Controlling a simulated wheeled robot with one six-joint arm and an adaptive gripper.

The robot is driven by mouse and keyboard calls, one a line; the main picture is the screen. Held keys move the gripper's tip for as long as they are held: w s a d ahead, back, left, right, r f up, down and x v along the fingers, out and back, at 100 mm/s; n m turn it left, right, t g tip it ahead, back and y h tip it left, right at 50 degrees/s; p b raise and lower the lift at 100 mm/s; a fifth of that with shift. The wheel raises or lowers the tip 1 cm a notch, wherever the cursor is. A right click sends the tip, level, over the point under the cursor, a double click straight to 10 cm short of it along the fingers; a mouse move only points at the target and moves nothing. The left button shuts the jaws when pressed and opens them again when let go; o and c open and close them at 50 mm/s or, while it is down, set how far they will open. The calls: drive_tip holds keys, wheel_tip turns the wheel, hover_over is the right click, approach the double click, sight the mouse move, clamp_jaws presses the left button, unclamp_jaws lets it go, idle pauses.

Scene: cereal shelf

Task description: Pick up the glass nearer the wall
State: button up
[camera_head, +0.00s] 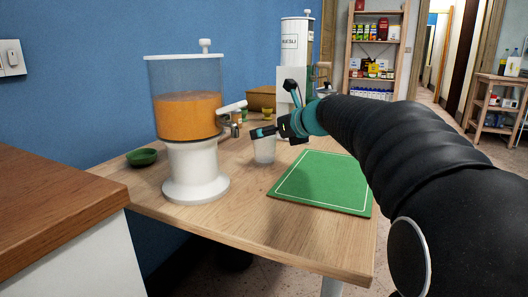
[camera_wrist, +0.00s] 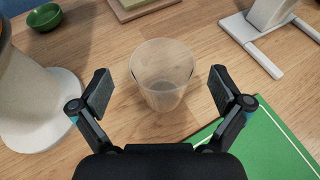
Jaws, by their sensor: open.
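A clear, empty glass (camera_head: 264,151) stands upright on the wooden table, just right of the cereal dispenser's white base. In the wrist view the glass (camera_wrist: 161,72) is at the centre, seen from above at a slant. My gripper (camera_wrist: 161,92) is open, with one finger on each side of the glass in that view and a visible gap to both. In the head view my gripper (camera_head: 272,110) is at and above the glass's rim, fingers apart. I see only one such glass; whether another is hidden behind my arm I cannot tell.
The dispenser (camera_head: 187,112) with orange cereal stands left of the glass. A green mat (camera_head: 322,182) lies to the right. A green bowl (camera_head: 142,157) sits by the blue wall (camera_head: 75,85).

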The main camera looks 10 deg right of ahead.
drive_tip(key=shift+x, duration=1.55)
drive_tip(key=shift+d, duration=0.15)
drive_tip(key=c, duration=1.6)
drive_tip(key=shift+c, duration=0.7)
drive_tip(key=shift+r, duration=0.15)
